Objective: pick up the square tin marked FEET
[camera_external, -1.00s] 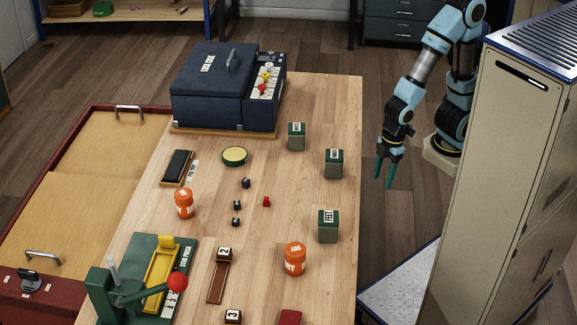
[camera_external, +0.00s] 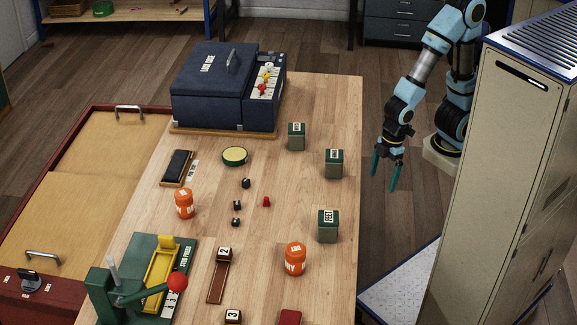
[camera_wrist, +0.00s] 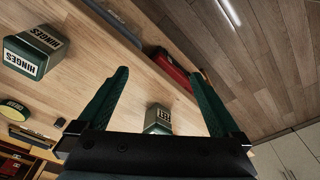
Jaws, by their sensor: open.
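The square tin marked FEET (camera_external: 328,228) is dark green with a white label and stands upright near the table's right edge. In the wrist view a pale-topped tin (camera_wrist: 158,113), with a label that seems to read FEET, shows between the finger bases, partly hidden by the gripper body. My gripper (camera_external: 385,173) is open and empty. It hangs beyond the table's right edge, up and to the right of the FEET tin, touching nothing. Its two green fingers (camera_wrist: 160,76) are spread wide in the wrist view.
A similar tin (camera_external: 334,163) and another (camera_external: 296,136) stand farther back; the wrist view shows one marked HINGES (camera_wrist: 35,52). An orange jar (camera_external: 295,259) stands just front-left of the FEET tin. A tall beige cabinet (camera_external: 500,180) stands to the right.

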